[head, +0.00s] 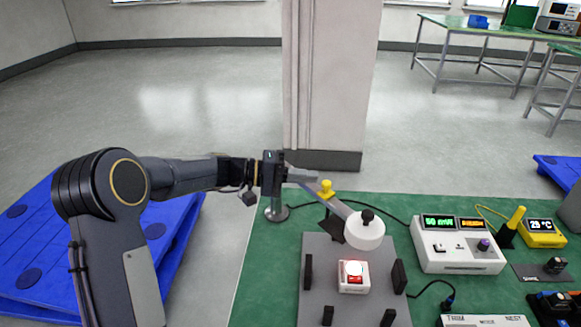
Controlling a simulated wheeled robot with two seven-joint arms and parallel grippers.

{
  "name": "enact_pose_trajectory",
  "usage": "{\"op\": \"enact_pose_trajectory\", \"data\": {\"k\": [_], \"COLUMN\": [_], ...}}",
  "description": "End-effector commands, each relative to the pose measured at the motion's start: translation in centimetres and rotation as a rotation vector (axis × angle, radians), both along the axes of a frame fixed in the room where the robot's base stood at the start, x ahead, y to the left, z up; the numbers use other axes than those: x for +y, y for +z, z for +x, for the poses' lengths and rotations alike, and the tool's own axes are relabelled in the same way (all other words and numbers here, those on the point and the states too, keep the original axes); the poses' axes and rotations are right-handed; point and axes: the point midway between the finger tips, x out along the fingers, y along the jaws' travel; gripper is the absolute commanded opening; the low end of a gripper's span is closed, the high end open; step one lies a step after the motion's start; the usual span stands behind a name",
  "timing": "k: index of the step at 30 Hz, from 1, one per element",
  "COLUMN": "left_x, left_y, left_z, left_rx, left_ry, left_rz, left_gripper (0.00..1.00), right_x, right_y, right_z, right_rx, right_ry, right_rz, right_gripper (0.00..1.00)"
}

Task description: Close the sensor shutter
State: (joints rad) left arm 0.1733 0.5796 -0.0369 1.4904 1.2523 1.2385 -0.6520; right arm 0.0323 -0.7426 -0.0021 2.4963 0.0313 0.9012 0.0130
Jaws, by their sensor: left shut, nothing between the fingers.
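My left gripper (305,176) reaches in from the left, shut and empty. Its fingertips are close to a yellow knob (325,187) on a grey slanted arm; I cannot tell whether they touch. The arm runs from a metal post toward a round white head (365,232) with a black knob (367,215) on top. A dark flat piece (332,229) hangs beside the arm, left of the white head. I cannot tell for sure which part is the shutter. My right gripper is not in view.
Below the head, a red and white block (353,284) sits on a grey plate (322,256) with black stops. A white instrument (458,262) with lit displays and a yellow meter (543,240) stand right on the green mat (255,285). Cables cross the mat.

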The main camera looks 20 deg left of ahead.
Motion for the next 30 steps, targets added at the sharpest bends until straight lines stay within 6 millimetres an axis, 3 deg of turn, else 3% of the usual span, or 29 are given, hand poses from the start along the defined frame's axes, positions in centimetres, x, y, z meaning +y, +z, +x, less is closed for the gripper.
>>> {"op": "enact_pose_trajectory", "data": {"k": [14, 24, 30], "left_x": [-0.7, -5.1, -6.3], "left_y": [-0.2, -0.8, -0.3], "left_z": [-0.4, -3.5, -4.4], "left_rx": [0.0, -0.003, 0.0], "left_ry": [0.001, -0.002, -0.001], "left_rz": [0.001, 0.0, 0.001], "left_gripper": [0.0, 0.0, 0.0], "right_x": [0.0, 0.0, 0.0], "right_y": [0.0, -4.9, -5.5], "right_z": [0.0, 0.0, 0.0], "right_rx": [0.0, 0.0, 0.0], "right_ry": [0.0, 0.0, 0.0], "right_rz": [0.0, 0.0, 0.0], "right_gripper": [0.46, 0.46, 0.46]}}
